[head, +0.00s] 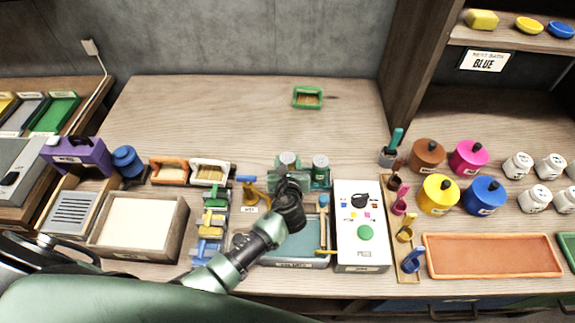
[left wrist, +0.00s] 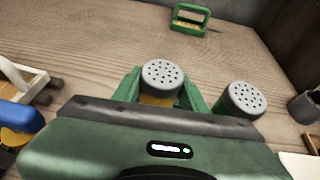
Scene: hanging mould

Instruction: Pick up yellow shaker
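The yellow shaker (left wrist: 158,100) stands between the two green fingers of my left gripper (left wrist: 160,92) in the left wrist view. Its round grey lid has holes, and a strip of yellow body shows below. In the head view its lid (head: 287,158) shows above the gripper (head: 288,172), which hides most of the body. The fingers flank the shaker closely, but I cannot tell whether they press on it. A second shaker (head: 320,172), green with a grey lid, stands just to the right; its lid also shows in the left wrist view (left wrist: 243,98). My right gripper is not in view.
A white panel (head: 346,250) with a green button lies right of my arm. Coloured clamps (head: 214,218) and a white-handled tool (head: 210,170) are to the left. A green-framed block (head: 307,97) lies behind; the table around it is clear.

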